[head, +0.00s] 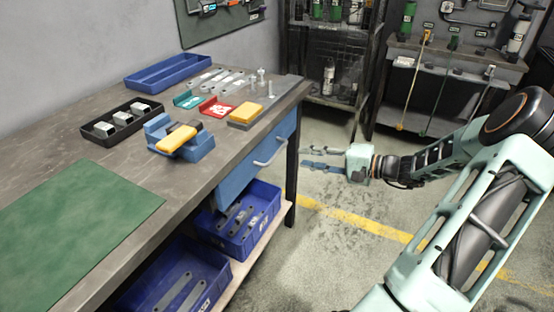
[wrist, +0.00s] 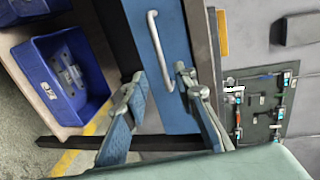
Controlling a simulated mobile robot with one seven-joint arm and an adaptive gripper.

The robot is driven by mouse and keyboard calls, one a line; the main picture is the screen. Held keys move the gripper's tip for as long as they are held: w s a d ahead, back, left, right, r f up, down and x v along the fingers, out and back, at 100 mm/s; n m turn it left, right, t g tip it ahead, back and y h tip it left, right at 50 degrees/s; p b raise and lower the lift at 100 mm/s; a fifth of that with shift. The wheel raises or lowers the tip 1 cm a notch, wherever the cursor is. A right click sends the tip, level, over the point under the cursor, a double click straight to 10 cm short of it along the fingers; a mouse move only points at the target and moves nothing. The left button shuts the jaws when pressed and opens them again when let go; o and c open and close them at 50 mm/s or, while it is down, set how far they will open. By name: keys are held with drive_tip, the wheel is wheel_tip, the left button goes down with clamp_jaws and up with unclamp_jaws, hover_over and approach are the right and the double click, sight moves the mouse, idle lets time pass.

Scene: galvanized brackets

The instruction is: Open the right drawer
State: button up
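The blue drawer front (head: 236,184) sits under the workbench top and looks flush with its edge. A pale bar handle (head: 270,153) is fixed on it. My gripper (head: 306,158) is in the air in front of the drawer, to the right of the handle in the head view, with its blue fingers spread apart. In the wrist view my gripper (wrist: 160,76) is open and empty, its fingers facing the blue drawer front (wrist: 180,105). The handle (wrist: 155,40) shows just beyond and between the fingertips, apparently not touched.
Blue bins (head: 262,232) with metal brackets stand on the shelf below the drawer. A green mat (head: 75,225), a blue fixture (head: 195,151) and trays lie on the bench top (head: 135,170). The floor (head: 325,240) beside the bench is clear.

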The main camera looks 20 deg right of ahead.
sight(277, 153)
drive_tip(key=b+x, duration=0.2)
drive_tip(key=x, duration=0.8)
drive_tip(key=shift+w+a, duration=0.25)
drive_tip(key=shift+w, duration=0.1)
drive_tip(key=shift+c, duration=0.4)
clamp_jaws()
